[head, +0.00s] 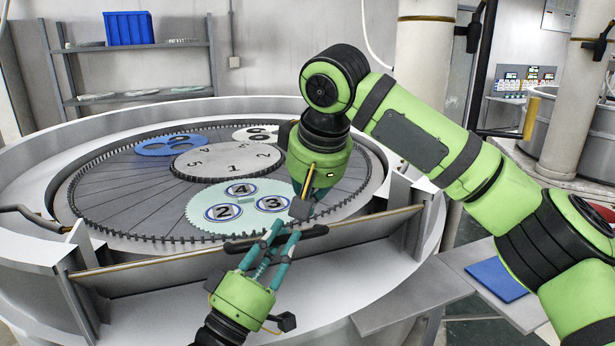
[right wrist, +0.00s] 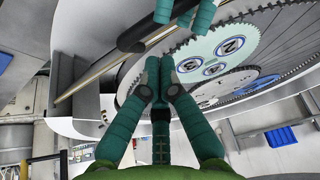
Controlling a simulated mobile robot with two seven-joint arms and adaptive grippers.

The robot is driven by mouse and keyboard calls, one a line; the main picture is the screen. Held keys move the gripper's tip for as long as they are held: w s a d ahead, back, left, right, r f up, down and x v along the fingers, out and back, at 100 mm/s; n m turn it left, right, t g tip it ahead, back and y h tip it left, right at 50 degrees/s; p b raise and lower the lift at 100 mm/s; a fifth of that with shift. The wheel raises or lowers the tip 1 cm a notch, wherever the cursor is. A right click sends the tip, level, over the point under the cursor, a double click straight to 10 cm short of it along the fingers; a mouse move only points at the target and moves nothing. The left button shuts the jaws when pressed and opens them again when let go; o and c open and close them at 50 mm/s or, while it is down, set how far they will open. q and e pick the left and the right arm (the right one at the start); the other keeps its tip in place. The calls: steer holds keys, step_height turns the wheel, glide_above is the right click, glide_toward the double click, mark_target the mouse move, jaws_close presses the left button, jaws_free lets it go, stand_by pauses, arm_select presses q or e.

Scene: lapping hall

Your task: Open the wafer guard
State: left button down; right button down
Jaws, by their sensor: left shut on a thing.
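The wafer guard (head: 150,279) is a long grey panel with a brass-coloured edge, lying across the gap in the machine's front rim. Its dark bar handle (head: 314,232) runs along the upper edge. My left gripper (head: 274,240) comes up from below and is shut on this handle. The bar (right wrist: 140,31) and the left fingers also show at the top of the right wrist view. My right gripper (head: 305,200) hangs just above and beyond the handle, apart from it. In the right wrist view its fingertips (right wrist: 159,68) come together with nothing visible between them.
Behind the guard lies the toothed lapping plate (head: 110,206) with a pale green carrier (head: 238,222), a blue carrier (head: 165,146) and a white one (head: 255,133). A grey side shelf (head: 415,300) and blue pad (head: 497,279) are at the lower right, below my right arm.

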steer(key=shift+s+d+f, duration=0.1)
steer(key=shift+s+f, duration=0.2)
steer(key=shift+f, duration=0.45)
steer(key=shift+s+d+f+t, duration=0.15)
steer(key=shift+s+f+t, duration=0.25)
steer(key=shift+s, duration=0.15)
